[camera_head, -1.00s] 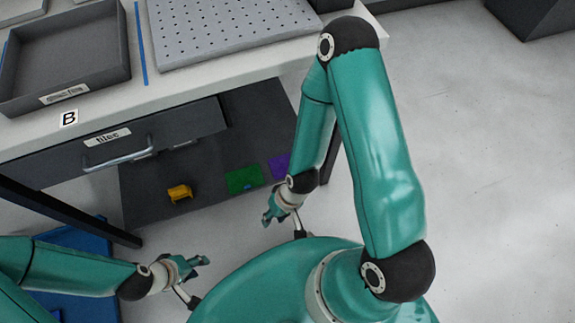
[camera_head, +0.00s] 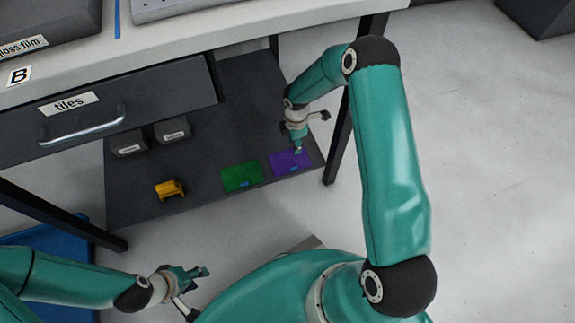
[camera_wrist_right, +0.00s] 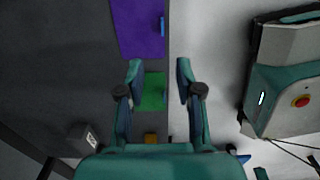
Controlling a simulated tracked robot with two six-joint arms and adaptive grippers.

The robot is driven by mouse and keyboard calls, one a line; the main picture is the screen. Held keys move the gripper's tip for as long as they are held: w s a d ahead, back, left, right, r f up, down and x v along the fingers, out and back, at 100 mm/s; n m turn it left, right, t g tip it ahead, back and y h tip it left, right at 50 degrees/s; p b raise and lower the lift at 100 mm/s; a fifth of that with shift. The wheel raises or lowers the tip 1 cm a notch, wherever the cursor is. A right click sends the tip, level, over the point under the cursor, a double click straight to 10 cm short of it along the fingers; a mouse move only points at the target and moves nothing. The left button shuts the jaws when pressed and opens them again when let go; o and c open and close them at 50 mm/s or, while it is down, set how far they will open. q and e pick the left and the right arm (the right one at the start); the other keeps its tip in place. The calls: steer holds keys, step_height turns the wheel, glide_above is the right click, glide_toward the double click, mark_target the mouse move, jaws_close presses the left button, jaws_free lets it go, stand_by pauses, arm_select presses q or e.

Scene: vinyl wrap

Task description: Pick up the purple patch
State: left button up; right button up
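The purple patch (camera_head: 281,164) lies flat on the dark lower shelf (camera_head: 235,110), near its right end. It has a small blue tab at its front edge. The patch also shows at the top of the right wrist view (camera_wrist_right: 138,30), beyond the fingertips. My right gripper (camera_head: 298,146) is over the patch in the head view and hides part of it. In the right wrist view its two fingers (camera_wrist_right: 160,68) are spread with nothing between them. My left gripper (camera_head: 198,274) is at lower left, away from the shelf; its finger opening is unclear.
A green patch (camera_head: 238,178) with a blue tab lies left of the purple one. A yellow object (camera_head: 168,189) and two small grey bins (camera_head: 172,131) are further left. The tiles drawer (camera_head: 100,118) and tabletop are above the shelf. A table leg (camera_head: 340,140) stands to the right.

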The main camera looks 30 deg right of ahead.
step_height(320, 180, down, 10)
steer(key=b, duration=0.3)
steer(key=shift+f, duration=0.1)
steer(key=shift+s+a+f+b, duration=0.1)
steer(key=shift+f+b, duration=0.55)
steer(key=shift+f, duration=0.7)
steer(key=shift+a+f+b, duration=0.1)
steer(key=shift+f+b, duration=0.55)
steer(key=shift+f, duration=0.65)
steer(key=shift+r, duration=0.1)
jaws_close()
